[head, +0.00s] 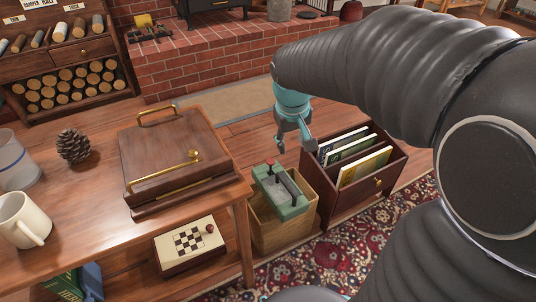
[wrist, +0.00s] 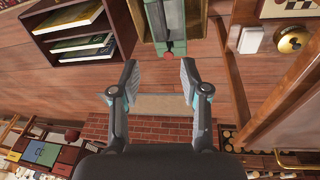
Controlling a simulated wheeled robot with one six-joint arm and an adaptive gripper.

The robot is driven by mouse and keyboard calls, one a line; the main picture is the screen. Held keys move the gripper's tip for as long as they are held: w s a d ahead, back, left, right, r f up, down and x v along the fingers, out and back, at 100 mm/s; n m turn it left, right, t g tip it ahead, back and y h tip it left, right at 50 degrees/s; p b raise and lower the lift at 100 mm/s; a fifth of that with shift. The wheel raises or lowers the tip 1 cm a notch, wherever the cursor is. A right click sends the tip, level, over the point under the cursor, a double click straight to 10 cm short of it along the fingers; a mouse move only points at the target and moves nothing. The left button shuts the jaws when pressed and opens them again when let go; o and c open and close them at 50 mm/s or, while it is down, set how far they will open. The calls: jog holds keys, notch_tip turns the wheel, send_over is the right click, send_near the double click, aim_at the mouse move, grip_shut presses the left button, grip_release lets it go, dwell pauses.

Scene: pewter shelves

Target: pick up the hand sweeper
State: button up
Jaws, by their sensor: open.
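The hand sweeper (head: 284,197) looks to be the green boxy thing with a dark grey handle and a red knob. It sits in an open wooden box (head: 285,234) on the floor, its top above the rim. In the wrist view the green sweeper (wrist: 176,47) shows at the top, partly cut off by the frame edge. My gripper (head: 296,143) is open and empty, above and behind the sweeper in the head view. In the wrist view the open fingers (wrist: 159,75) are apart from the sweeper, with floor showing between them.
A dark wooden file box (head: 339,205) with several upright books stands right beside the wooden box. To the left is a table (head: 85,226) with a brass-handled wooden case (head: 176,160), a pinecone (head: 73,145) and a mug (head: 23,220). A brick hearth (head: 215,55) lies behind.

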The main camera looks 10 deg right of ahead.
jog(key=n+g+b, duration=0.2)
send_near(280, 176)
jog(key=shift+h, duration=0.4)
jog(key=f, duration=0.3)
jog(key=f+b, duration=0.1)
jog(key=f, duration=0.1)
jog(key=shift+w+d+f, duration=0.25)
jog(key=shift+d+f, duration=0.05)
jog(key=shift+d, duration=0.05)
jog(key=shift+d+f+b, duration=0.15)
jog(key=shift+f+b, duration=0.05)
jog(key=shift+f, duration=1.1)
jog(key=shift+d+f+b, duration=0.15)
jog(key=shift+f+b, duration=0.05)
jog(key=shift+f, duration=1.1)
jog(key=shift+c, duration=0.2)
grip_shut()
jog(key=shift+r, duration=0.1)
